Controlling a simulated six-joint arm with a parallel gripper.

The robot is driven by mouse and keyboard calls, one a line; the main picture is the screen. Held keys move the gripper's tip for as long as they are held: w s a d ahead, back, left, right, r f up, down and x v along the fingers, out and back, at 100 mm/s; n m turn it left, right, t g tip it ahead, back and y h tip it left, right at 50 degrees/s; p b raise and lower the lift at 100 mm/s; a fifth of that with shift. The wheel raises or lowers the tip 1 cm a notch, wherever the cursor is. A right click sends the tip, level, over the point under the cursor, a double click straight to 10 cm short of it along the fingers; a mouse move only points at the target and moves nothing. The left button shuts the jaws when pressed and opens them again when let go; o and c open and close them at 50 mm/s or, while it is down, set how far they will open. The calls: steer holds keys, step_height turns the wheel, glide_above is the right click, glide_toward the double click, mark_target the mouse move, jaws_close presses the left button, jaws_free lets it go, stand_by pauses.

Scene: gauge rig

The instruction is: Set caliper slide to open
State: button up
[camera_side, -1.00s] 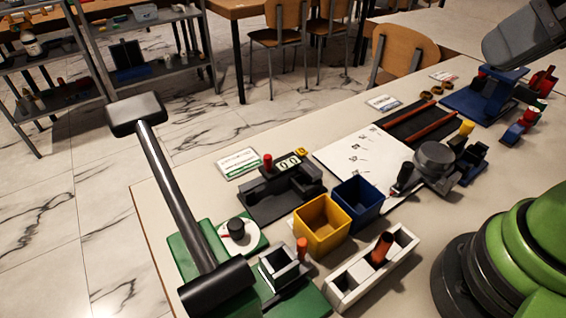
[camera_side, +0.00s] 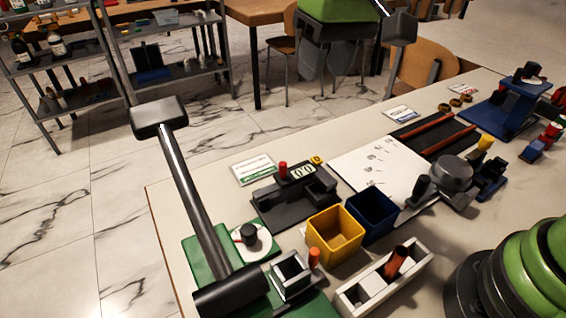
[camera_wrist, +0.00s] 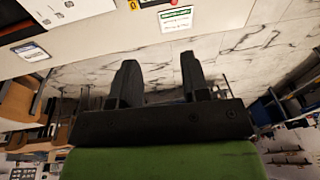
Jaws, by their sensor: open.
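The dark gauge rig (camera_side: 297,196), which looks like the caliper, sits on the table behind the yellow bin. It has a red knob (camera_side: 283,169), a small "00" display (camera_side: 302,171) and dark blocks; I cannot tell clearly where its slide stands. In the wrist view, a red knob (camera_wrist: 175,2) is cut off at the top edge beside a yellow tag (camera_wrist: 133,4). My gripper (camera_wrist: 160,75) shows there with two dark fingers apart and nothing between them. It is clear of the rig. In the side view I cannot make out the fingers.
A yellow bin (camera_side: 335,239) and blue bin (camera_side: 371,213) stand just in front of the rig. A white-green card (camera_side: 254,169) lies behind it. A tall hammer-shaped post (camera_side: 195,195) rises at the left. A white tray (camera_side: 350,300) holds an orange-brown cylinder.

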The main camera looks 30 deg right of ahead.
steer(key=n+g+h, duration=0.1)
steer(key=g, duration=0.1)
glide_above(283, 163)
step_height(283, 163, down, 10)
steer(key=shift+r, duration=0.1)
step_height(283, 163, down, 10)
steer(key=shift+r, duration=0.1)
